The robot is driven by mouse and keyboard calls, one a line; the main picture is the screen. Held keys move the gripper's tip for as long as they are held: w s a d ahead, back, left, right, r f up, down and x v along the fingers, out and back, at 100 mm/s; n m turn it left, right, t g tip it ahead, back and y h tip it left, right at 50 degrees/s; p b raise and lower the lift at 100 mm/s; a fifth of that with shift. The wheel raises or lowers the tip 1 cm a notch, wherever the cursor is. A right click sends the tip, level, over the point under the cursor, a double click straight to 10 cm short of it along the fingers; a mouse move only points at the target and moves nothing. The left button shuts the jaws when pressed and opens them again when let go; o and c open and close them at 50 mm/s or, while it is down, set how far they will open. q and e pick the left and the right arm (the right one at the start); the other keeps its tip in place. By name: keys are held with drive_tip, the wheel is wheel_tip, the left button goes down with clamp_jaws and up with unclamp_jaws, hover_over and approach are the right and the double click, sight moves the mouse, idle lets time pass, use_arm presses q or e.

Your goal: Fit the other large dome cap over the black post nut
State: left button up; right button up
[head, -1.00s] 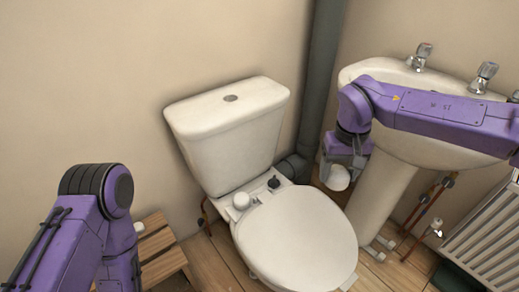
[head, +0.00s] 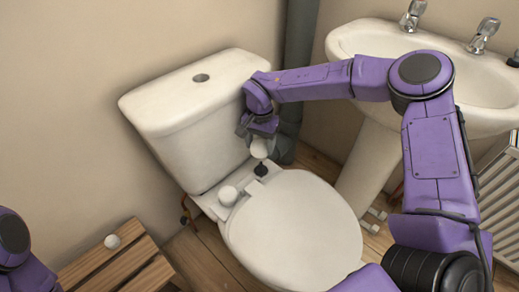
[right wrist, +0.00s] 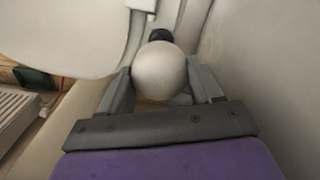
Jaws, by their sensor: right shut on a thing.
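My right gripper (head: 260,134) is shut on a white large dome cap (head: 259,149), above the back of the toilet seat by the cistern. The cap also shows between the two fingers in the right wrist view (right wrist: 160,70). The black post nut (head: 260,169) stands on the toilet's rear ledge, just below the held cap in the head view; the cap looks apart from it. In the right wrist view a black piece (right wrist: 160,35) shows just beyond the cap. Another white dome cap (head: 228,195) sits at the left hinge position. My left gripper is out of view.
The white cistern (head: 190,120) stands close behind the hinge ledge. The closed toilet lid (head: 290,235) lies in front. A wooden slatted stool (head: 115,265) at lower left bears a small white round piece (head: 112,241). The basin (head: 375,45) and grey pipe (head: 297,60) are to the right.

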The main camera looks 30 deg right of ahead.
sight(262, 166)
drive_tip(key=shift+w+d+f+m, duration=0.2)
drive_tip(key=shift+f+m, duration=0.1)
drive_tip(key=shift+f, duration=0.2)
drive_tip(key=shift+w+d+f+m, duration=0.1)
drive_tip(key=shift+d+f+m, duration=0.15)
drive_tip(key=shift+f, duration=0.25)
wheel_tip(262, 166, down, 7)
drive_tip(key=b, duration=0.9)
drive_tip(key=shift+s, duration=0.1)
drive_tip(key=shift+f+p, duration=0.4)
drive_tip(key=shift+f, duration=0.65)
drive_tip(key=shift+s+f, duration=0.1)
